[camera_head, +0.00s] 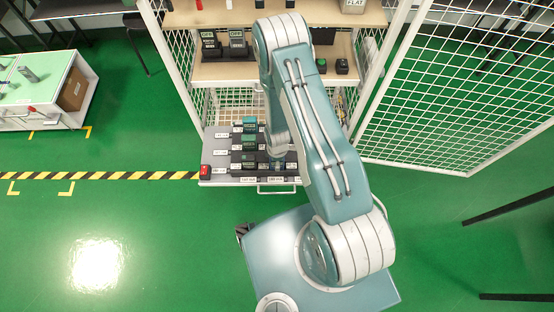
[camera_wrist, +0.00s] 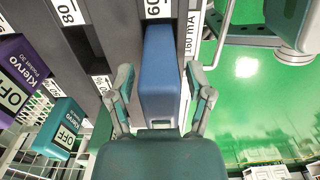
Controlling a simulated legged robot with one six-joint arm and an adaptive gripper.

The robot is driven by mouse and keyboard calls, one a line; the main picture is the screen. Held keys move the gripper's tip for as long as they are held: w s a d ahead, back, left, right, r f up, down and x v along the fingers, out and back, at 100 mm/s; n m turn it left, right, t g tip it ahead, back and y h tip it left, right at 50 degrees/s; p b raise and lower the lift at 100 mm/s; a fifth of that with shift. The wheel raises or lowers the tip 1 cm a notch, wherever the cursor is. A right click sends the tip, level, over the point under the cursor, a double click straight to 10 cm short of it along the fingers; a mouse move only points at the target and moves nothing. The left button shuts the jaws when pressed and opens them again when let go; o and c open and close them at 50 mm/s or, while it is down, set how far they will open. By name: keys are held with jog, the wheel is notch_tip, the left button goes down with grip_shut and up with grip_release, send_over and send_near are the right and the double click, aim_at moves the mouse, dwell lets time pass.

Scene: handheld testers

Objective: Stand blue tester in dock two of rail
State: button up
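The blue tester (camera_wrist: 162,75) is in the middle of the wrist view, seen on a plain blue face, among dark grey strips with white number labels. My gripper (camera_wrist: 161,82) has one finger on each side of it, spread wider than the tester, with narrow gaps showing. In the head view my arm hides the blue tester and most of the gripper. The pulled-out drawer (camera_head: 222,146) below the shelves holds several dark units in rows. I cannot tell which part is the rail or dock two.
A purple tester (camera_wrist: 18,75) and a teal tester (camera_wrist: 62,130), both marked OFF, stand left in the wrist view. Shelves (camera_head: 225,70) rise behind, with a white mesh panel (camera_head: 460,80) at right.

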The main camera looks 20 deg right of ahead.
jog(key=shift+r, duration=0.15)
notch_tip(320, 180, up, 12)
notch_tip(320, 180, up, 26)
jog(key=m+t, duration=0.3)
jog(key=m, duration=0.4)
jog(key=s+r+m+t, duration=0.2)
jog(key=s+r+m, duration=0.5)
jog(key=s+r, duration=0.7)
notch_tip(320, 180, up, 2)
jog(key=shift+r+t, duration=0.25)
jog(key=shift+t, duration=0.05)
